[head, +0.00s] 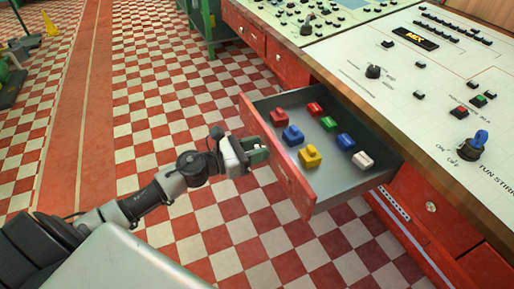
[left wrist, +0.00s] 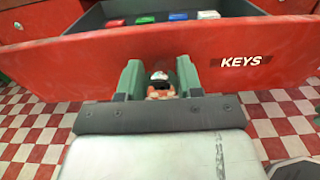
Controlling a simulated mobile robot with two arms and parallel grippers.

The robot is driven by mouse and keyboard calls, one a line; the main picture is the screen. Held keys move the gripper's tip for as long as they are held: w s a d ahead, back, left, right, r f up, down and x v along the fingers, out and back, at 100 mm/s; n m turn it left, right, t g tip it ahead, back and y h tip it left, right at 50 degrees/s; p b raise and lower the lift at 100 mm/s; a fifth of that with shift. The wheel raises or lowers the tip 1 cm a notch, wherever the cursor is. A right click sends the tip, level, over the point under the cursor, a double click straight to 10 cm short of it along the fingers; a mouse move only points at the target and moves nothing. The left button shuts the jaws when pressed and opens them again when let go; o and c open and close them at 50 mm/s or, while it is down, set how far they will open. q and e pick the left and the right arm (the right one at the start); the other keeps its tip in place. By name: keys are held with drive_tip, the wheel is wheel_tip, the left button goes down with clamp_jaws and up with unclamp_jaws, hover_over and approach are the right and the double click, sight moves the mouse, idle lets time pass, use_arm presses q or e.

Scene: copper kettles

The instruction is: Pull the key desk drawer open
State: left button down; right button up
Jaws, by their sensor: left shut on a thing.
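The key desk drawer (head: 372,182) is pulled well out of the desk in the head view. Its red front (left wrist: 100,58) carries the label KEYS in the left wrist view. Several coloured keys lie inside, among them a yellow one (head: 310,156) and a white one (head: 362,160). My left gripper (head: 258,155) is at the outer face of the drawer front. In the left wrist view its green fingers (left wrist: 160,82) are shut on the drawer's round metal knob (left wrist: 159,76). My right gripper is not in view.
The desk top (head: 440,60) with switches and knobs runs along the right. Other red drawers (head: 432,207) sit below it, closed. A green metal stand (head: 210,25) is at the back. The checkered floor to the left is mostly clear.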

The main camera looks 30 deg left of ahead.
use_arm(q)
drive_tip(key=c, duration=0.8)
unclamp_jaws()
drive_tip(key=shift+o, duration=0.2)
drive_tip(key=shift+s+a+f, duration=0.1)
drive_tip(key=shift+s+a, duration=0.1)
drive_tip(key=shift+s, duration=0.05)
drive_tip(key=b+v, duration=0.1)
drive_tip(key=v, duration=0.9)
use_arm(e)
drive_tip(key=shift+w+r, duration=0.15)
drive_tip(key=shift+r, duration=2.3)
